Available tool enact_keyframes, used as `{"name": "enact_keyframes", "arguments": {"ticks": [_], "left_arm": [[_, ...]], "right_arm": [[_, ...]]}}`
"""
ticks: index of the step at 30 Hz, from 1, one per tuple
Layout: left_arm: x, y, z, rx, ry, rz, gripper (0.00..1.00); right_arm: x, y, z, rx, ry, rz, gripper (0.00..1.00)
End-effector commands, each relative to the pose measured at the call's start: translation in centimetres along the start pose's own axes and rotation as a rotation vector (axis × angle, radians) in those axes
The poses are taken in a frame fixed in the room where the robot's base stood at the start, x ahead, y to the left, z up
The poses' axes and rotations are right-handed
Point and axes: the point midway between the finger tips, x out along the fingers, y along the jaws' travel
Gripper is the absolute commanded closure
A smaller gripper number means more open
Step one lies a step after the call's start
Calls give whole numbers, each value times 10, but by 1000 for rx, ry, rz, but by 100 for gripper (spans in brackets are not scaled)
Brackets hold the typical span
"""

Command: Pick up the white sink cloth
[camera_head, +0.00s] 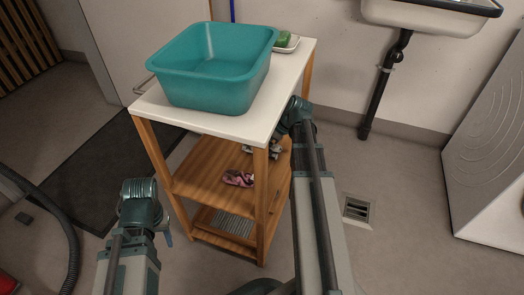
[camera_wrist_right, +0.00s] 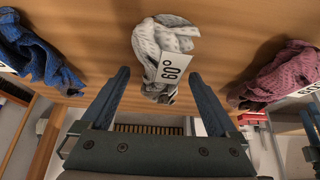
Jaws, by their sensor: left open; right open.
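The white sink cloth (camera_wrist_right: 160,45), patterned grey-white with a tag reading 60°, lies crumpled on a wooden shelf in the right wrist view. My right gripper (camera_wrist_right: 159,73) is open, with its blue fingers spread to either side of the cloth's near end. The cloth is not between closed jaws, and contact cannot be told. In the head view my right arm reaches in under the tabletop, and its gripper and the white cloth are mostly hidden there. My left gripper (camera_head: 167,237) shows only partly, low beside the cart and away from the cloths.
A blue cloth (camera_wrist_right: 38,50) and a pink cloth (camera_wrist_right: 280,75) lie on either side of the white one; the pink cloth (camera_head: 238,178) also shows on the middle shelf. A teal basin (camera_head: 212,75) stands on the white tabletop (camera_head: 215,122). Wooden legs (camera_head: 261,205) bound the shelf.

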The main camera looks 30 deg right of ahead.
Motion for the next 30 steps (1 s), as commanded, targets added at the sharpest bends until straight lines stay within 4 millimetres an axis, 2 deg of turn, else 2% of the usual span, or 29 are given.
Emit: {"name": "enact_keyframes", "arguments": {"ticks": [1,2,15,23,30], "left_arm": [[0,0,0,0,0,0,50],[0,0,0,0,0,0,50],[0,0,0,0,0,0,50],[-1,0,0,0,0,0,50],[-16,-2,1,3,0,0,50]], "right_arm": [[0,0,0,0,0,0,11],[0,0,0,0,0,0,16],[0,0,0,0,0,0,95],[-1,0,0,0,0,0,95],[-14,0,-8,0,0,0,95]]}}
